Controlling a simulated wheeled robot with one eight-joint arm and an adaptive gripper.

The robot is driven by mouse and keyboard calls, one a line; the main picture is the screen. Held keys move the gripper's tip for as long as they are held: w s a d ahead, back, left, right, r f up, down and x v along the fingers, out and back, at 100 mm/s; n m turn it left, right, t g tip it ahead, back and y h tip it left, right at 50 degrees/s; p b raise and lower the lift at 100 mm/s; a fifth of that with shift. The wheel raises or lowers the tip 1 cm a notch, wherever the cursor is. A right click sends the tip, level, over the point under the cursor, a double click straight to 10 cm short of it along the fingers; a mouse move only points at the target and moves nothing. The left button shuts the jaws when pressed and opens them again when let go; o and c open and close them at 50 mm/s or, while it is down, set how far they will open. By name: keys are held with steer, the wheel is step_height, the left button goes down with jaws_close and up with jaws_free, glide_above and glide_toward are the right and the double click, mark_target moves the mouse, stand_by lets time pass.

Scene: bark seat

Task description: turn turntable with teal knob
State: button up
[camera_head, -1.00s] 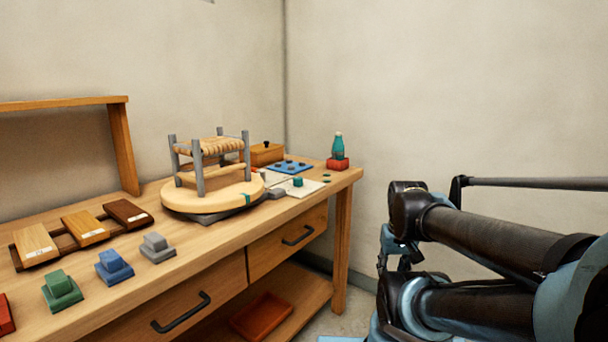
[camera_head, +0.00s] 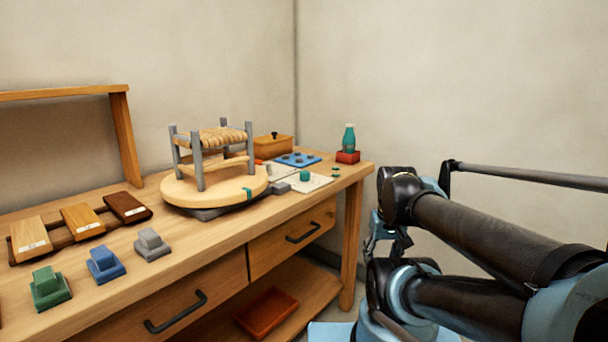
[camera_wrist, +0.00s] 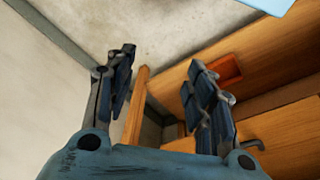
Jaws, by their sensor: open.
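The round wooden turntable (camera_head: 178,191) sits on the workbench in the head view, on a dark base. A small stool with grey legs and a woven seat (camera_head: 216,139) stands on it. A teal piece, seemingly the knob (camera_head: 247,193), shows at the disc's front right rim. My gripper (camera_wrist: 160,85) is open and empty in the wrist view, with its two fingers apart. It is off the bench's right end, well away from the turntable. The fingers point toward the floor and the bench's drawer side.
The bench (camera_head: 200,260) also holds wood sample boards (camera_head: 82,220), coloured blocks (camera_head: 105,265), a blue tray (camera_head: 298,159), a wooden box (camera_head: 273,147) and a teal bottle (camera_head: 349,138) on a red block. A red tray (camera_head: 267,312) lies on the lower shelf. A wall stands behind.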

steer(key=w+a+r+n, duration=0.35)
steer(key=w+r, duration=0.45)
steer(key=r, duration=0.3)
step_height(320, 180, up, 19)
steer(key=n+g, duration=0.2)
steer(key=n, duration=1.2)
glide_above(305, 172)
steer(key=f, duration=1.6)
steer(key=shift+w+a+f, duration=0.1)
steer(key=shift+w+f, duration=0.15)
steer(key=shift+f, duration=0.05)
steer(key=c, duration=1.1)
steer(key=shift+o, duration=0.3)
steer(key=shift+m, duration=0.25)
